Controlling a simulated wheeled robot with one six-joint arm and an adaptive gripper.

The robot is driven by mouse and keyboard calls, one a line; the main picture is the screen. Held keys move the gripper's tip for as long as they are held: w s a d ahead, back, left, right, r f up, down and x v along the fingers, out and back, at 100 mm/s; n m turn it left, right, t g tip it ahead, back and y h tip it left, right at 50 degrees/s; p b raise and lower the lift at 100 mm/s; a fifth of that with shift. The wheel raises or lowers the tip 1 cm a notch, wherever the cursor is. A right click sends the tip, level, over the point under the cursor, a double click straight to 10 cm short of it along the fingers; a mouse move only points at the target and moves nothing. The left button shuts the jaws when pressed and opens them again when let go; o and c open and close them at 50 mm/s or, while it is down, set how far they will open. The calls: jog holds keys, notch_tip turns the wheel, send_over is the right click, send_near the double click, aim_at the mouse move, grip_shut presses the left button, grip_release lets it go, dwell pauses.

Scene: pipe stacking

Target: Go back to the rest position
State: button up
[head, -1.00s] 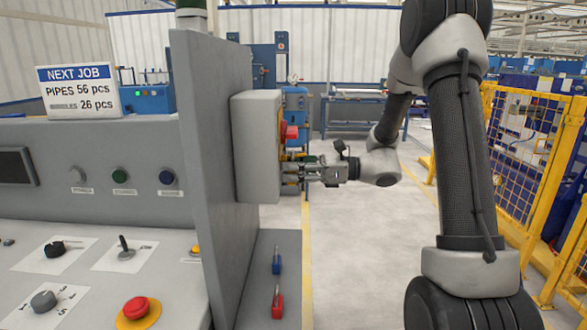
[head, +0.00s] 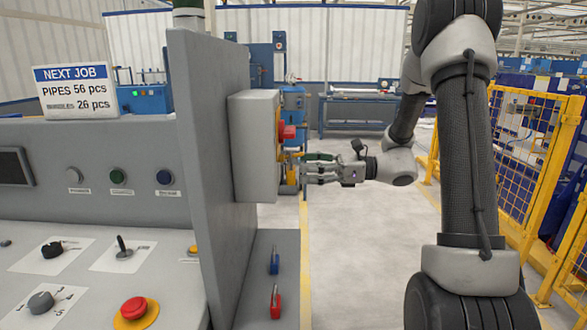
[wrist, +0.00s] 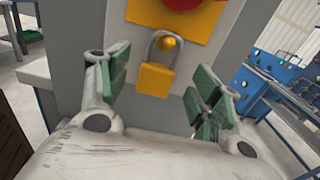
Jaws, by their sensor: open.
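My gripper (head: 312,171) is open and empty, to the right of the grey switch box (head: 254,147) in the head view. In the wrist view, the green-padded fingers of my gripper (wrist: 162,84) stand wide apart. A yellow padlock (wrist: 155,80) with a grey shackle shows between them, beyond the fingertips, and no finger touches it. It hangs at the lower edge of a yellow plate (wrist: 180,18) below a red switch handle. In the head view the red handle (head: 288,132) sticks out from the right face of the box.
The grey panel (head: 212,150) carrying the box stands left of my gripper. Below it, a blue padlock (head: 274,260) and a red padlock (head: 276,303) are on a grey ledge. A control desk is at left. A yellow fence (head: 510,140) is at right. The floor between is clear.

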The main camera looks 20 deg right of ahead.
jog(key=v, duration=0.7)
jog(key=s+d+f+n+g+h, duration=0.25)
jog(key=s+f+n+h, duration=0.2)
jog(key=s, duration=0.35)
jog(key=s+d+f+n+g+h, duration=0.1)
jog(key=s+f+n+g+h, duration=0.3)
jog(key=s+n, duration=0.25)
jog(key=s+d+r+n+t+h, duration=0.1)
jog(key=s+r+n+t+h, duration=0.4)
jog(key=s+r+n+h, duration=0.3)
notch_tip(320, 180, up, 3)
jog(key=n, duration=0.2)
jog(key=shift+s+d+n+h, duration=0.3)
jog(key=shift+s+h, duration=0.05)
jog(key=shift+s, duration=0.05)
dwell(0.9)
